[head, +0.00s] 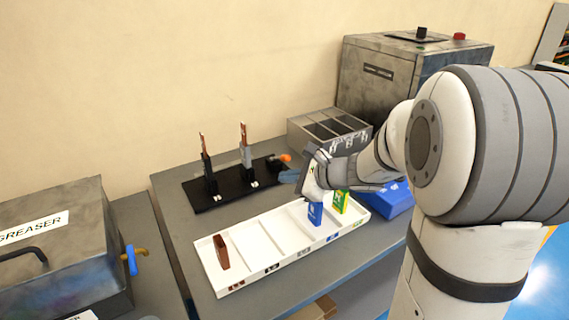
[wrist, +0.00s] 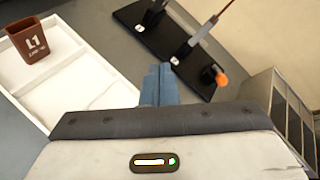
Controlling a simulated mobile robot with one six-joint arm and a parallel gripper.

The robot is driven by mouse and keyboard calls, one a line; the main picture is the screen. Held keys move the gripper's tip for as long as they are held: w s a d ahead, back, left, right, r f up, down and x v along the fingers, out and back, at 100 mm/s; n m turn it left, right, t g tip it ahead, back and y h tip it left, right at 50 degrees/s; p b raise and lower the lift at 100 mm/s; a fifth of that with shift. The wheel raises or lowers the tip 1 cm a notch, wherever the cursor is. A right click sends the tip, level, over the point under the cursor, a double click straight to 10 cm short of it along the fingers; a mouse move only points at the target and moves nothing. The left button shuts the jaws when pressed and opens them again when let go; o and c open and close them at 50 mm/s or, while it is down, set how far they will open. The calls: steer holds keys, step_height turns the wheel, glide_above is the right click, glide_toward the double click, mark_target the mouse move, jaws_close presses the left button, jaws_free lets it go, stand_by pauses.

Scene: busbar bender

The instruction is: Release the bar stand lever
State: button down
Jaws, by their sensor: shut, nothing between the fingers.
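The bar stand (head: 208,203) is a black plate on the bench with two uprights, each holding an upright copper bar (head: 243,134). The stand also shows at the top of the wrist view (wrist: 185,68). Its lever, with an orange knob (head: 285,158), is at the stand's right end; the knob is right of the fingers in the wrist view (wrist: 221,79). My gripper (head: 289,176) has blue fingers, shut and empty, just in front of the lever. The fingertips (wrist: 159,70) point toward the stand's front edge and appear apart from the lever.
A white divided tray (head: 250,247) in front holds a brown bin (head: 221,252), a blue bin (head: 315,214) and a green one (head: 340,201). A grey compartment box (head: 309,131) stands behind my gripper. A degreaser machine (head: 60,255) is at left.

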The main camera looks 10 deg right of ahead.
steer(key=w+d+f+m+t+h+b, duration=0.1)
steer(key=w+d+f+m, duration=0.1)
steer(key=w+d+m, duration=0.1)
steer(key=w+d+f+m+t+h+b, duration=0.1)
steer(key=w+d+f+m, duration=0.1)
steer(key=w+d+m, duration=0.1)
steer(key=w+d+f+m+t+b, duration=0.1)
steer(key=w+d+f+m+t, duration=0.1)
steer(key=d+f+m, duration=0.1)
steer(key=shift+w+h, duration=0.4)
steer(key=shift+a, duration=0.1)
steer(key=p, duration=0.1)
glide_toward(280, 158)
steer(key=w+f, duration=0.2)
steer(key=shift+a+f, duration=0.15)
steer(key=shift+f, duration=0.2)
steer(key=shift+r, duration=0.1)
steer(key=shift+w+r+p, duration=0.15)
steer(key=shift+r+p, duration=0.15)
steer(key=shift+p, duration=0.55)
